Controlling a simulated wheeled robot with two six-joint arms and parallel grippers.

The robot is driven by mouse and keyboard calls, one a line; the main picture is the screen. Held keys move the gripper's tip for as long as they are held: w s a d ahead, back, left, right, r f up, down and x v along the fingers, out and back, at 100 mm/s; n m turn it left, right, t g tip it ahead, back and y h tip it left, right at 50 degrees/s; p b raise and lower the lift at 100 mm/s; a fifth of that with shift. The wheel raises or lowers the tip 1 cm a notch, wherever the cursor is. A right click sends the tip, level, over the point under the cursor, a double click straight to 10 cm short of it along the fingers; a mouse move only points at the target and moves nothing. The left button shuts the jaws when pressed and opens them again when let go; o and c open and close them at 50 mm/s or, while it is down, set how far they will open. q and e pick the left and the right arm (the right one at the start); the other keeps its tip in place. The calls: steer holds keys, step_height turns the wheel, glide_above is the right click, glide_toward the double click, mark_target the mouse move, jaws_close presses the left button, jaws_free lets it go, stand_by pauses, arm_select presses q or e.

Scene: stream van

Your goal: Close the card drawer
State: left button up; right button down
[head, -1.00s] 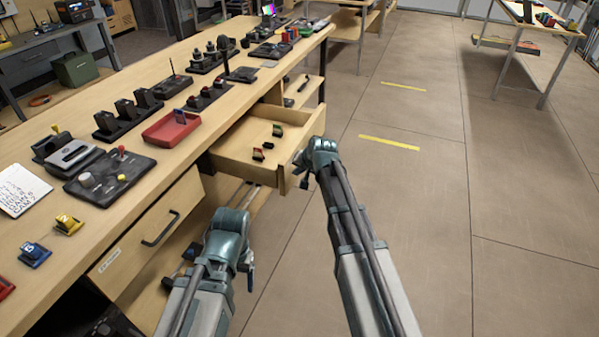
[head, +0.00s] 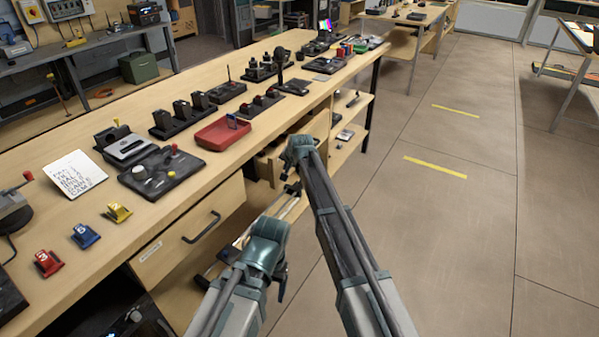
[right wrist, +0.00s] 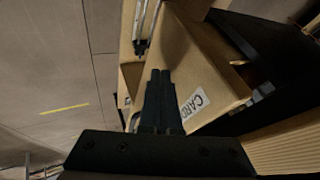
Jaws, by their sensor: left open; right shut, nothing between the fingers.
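The card drawer (head: 266,165) is under the bench top, mostly pushed in; my right arm hides much of it in the head view. Its pale wooden front with a "CARD" label (right wrist: 193,103) fills the middle of the right wrist view. My right gripper (right wrist: 160,74) is shut and empty, its fingertips at the drawer front; I cannot tell for sure whether they touch it. My left gripper (head: 280,277) is open and empty, low in front of the bench and apart from the drawer. Its fingers are mostly hidden behind its wrist.
A shut drawer with a dark handle (head: 202,228) is to the left. The bench top holds a red tray (head: 222,132), a control box (head: 160,172) and small coloured blocks. Open shelves lie below. The floor (head: 450,240) to the right is clear.

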steer(key=shift+w+a, duration=0.45)
steer(key=shift+a, duration=0.3)
steer(key=shift+s+d, duration=0.1)
steer(key=shift+d, duration=0.05)
